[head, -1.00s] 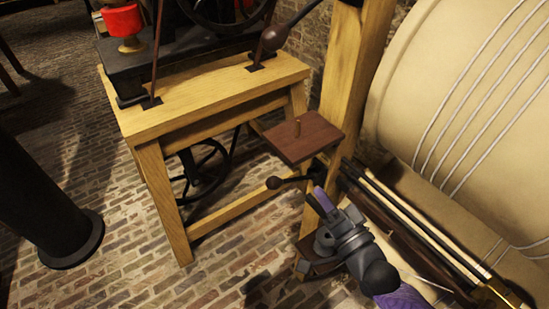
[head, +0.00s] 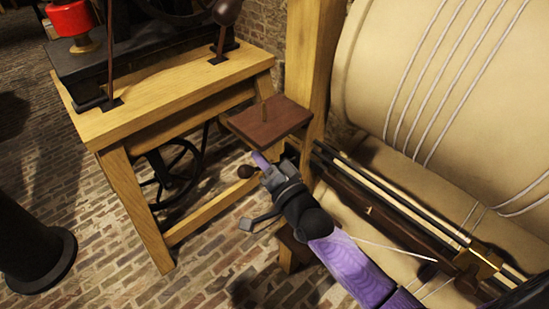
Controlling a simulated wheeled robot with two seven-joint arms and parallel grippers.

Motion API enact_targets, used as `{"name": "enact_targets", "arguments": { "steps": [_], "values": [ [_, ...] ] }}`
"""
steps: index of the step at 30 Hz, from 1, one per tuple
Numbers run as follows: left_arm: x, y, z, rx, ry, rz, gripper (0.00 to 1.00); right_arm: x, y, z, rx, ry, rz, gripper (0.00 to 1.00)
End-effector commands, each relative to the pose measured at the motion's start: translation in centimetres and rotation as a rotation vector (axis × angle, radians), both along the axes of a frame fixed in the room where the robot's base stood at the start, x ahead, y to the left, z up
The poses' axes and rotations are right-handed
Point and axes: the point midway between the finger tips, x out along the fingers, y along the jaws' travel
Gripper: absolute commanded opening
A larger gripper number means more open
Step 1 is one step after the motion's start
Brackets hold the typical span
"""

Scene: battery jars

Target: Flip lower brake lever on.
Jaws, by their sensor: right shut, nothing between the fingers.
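A short lever with a dark round knob (head: 247,171), apparently the lower brake lever, sits low beside the wooden post, just below a small brown shelf. Its knob points left. The rest of its arm is hidden behind my right gripper (head: 259,159). That gripper's purple fingertips are shut and empty, close to the knob on its upper right side. I cannot tell whether they touch it. My left gripper is out of view.
The brown shelf (head: 268,122) with an upright peg is just above my right gripper. A wooden bench (head: 170,90) with tall levers stands behind to the left. A large roped drum (head: 440,70) and dark rails fill the right.

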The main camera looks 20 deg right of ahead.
Motion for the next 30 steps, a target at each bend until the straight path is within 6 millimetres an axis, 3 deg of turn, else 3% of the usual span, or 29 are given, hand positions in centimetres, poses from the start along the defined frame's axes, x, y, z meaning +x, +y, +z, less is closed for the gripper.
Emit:
{"name": "enact_targets", "arguments": {
  "steps": [30],
  "values": [
    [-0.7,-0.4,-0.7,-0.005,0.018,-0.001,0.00,-0.7,1.4,-1.6,-0.092,-0.034,0.000,0.00]
  ]
}}
